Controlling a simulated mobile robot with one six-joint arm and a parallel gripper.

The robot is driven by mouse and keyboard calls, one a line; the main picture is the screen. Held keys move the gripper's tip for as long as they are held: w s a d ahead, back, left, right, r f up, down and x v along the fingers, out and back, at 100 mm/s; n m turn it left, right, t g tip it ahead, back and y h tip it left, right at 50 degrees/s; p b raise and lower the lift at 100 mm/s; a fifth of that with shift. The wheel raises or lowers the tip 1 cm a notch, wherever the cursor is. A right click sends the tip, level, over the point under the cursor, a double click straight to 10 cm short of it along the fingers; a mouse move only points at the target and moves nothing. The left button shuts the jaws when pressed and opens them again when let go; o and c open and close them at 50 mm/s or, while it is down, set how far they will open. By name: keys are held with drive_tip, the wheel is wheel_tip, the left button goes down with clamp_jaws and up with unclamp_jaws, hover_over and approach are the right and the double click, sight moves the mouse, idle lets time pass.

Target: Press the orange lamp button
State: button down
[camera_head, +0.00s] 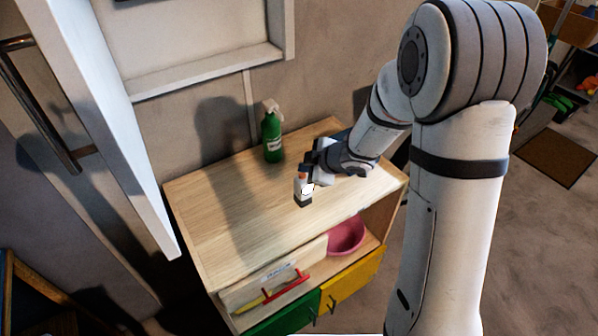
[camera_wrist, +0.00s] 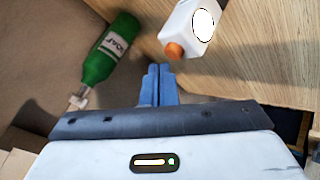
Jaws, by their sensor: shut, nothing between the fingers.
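The lamp (camera_head: 298,189) is a small white block with a dark base and a bright white round face. It stands on the wooden cabinet top. Its orange button (camera_head: 302,175) is on top, and also shows in the wrist view (camera_wrist: 174,50) on the white lamp body (camera_wrist: 180,25). My gripper (camera_head: 308,170) is right beside and above the lamp's top. In the wrist view, its blue fingers (camera_wrist: 158,70) are shut with nothing between them. The fingertips sit just left of and below the button in the picture, with a small gap; I cannot tell the height gap.
A green soap spray bottle (camera_head: 272,135) stands at the back of the cabinet top (camera_head: 215,200). A pink bowl (camera_head: 346,236) and a yellow-and-red tool (camera_head: 285,288) are on the lower shelf. An open white cabinet door (camera_head: 110,120) hangs at left. The top's left half is clear.

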drive_tip(key=shift+r, duration=0.4)
wheel_tip(320, 180, up, 6)
drive_tip(key=p, duration=0.6)
drive_tip(key=shift+p, duration=0.4)
